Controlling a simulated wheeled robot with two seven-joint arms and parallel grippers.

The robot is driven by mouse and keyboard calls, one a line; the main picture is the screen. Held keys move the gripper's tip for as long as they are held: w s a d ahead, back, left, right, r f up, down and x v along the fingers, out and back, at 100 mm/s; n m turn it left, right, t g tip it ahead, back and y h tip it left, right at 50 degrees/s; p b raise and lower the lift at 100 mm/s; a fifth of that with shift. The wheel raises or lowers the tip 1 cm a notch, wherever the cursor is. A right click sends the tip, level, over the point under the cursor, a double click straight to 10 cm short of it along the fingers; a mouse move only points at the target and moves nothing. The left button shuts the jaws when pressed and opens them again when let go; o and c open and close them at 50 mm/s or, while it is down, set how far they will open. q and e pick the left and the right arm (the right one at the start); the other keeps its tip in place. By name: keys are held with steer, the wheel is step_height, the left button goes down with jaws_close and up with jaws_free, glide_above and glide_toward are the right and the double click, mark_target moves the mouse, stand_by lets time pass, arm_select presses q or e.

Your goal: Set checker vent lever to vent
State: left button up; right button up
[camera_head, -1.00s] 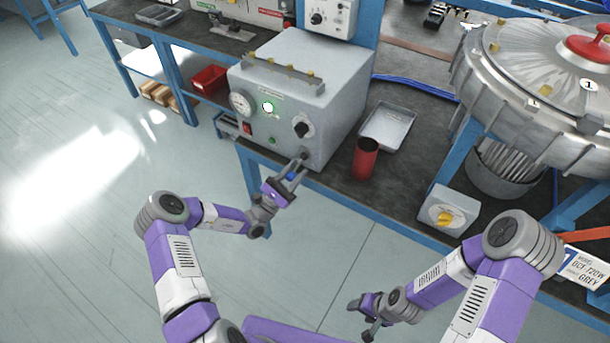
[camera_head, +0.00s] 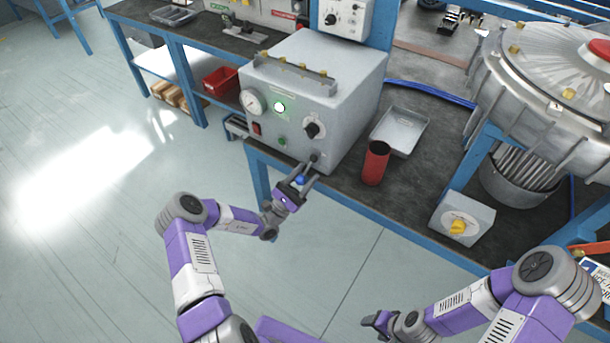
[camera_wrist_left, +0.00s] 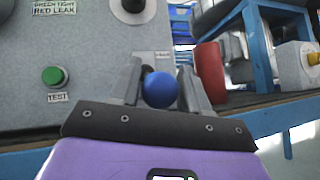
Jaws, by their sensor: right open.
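The checker (camera_head: 345,95) is a grey box on the bench, with a gauge, a lit green lamp and a black knob on its front. A blue ball knob (camera_head: 300,180), apparently the vent lever's end, shows low at its front right. My left gripper (camera_head: 304,170) has its fingers on either side of this ball. In the left wrist view the blue ball (camera_wrist_left: 160,89) sits between the two fingers, very close to both; contact is unclear. The lever's shaft and vent marking are mostly hidden. My right gripper (camera_head: 374,324) is open and empty, low in front of the bench.
A red cylinder (camera_head: 375,163) and a metal tray (camera_head: 400,131) stand right of the checker. A grey box with a yellow knob (camera_head: 458,227) sits at the bench edge, near the large blower (camera_head: 550,90). A green test button (camera_wrist_left: 54,76) is left of my left gripper.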

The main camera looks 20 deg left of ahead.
arm_select(q)
steer(key=shift+o, duration=0.8)
steer(key=shift+r, duration=0.1)
steer(key=p+v, duration=0.1)
steer(key=v, duration=0.6)
steer(key=shift+s+f, duration=0.15)
steer(key=shift+f, duration=0.05)
steer(key=shift+s+a, duration=0.1)
steer(key=shift+a, duration=0.05)
